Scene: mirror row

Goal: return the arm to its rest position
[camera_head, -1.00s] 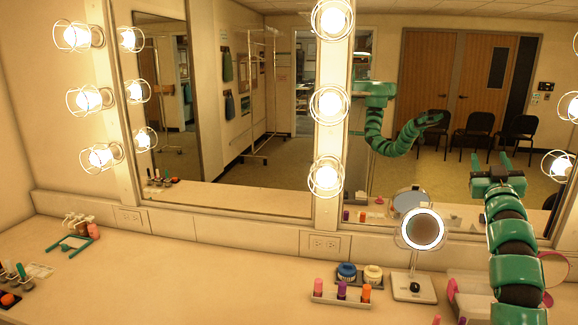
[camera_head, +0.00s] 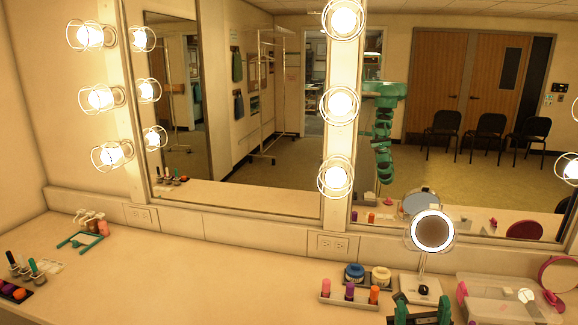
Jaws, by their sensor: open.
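My gripper (camera_head: 421,302) shows at the bottom edge, right of centre, in the head view. Its dark and green fingers stand apart with nothing held between them. It appears in front of the base of the lit round mirror (camera_head: 433,231); I cannot tell the gap between them. The rest of my arm is below the picture and hidden. The large right mirror (camera_head: 440,180) shows my green arm's reflection, hanging down from its shoulder.
A clear organiser (camera_head: 500,290) with a pink hand mirror stands to the right. Bottles and a green frame (camera_head: 82,241) sit farther left. The counter's middle (camera_head: 210,275) is clear.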

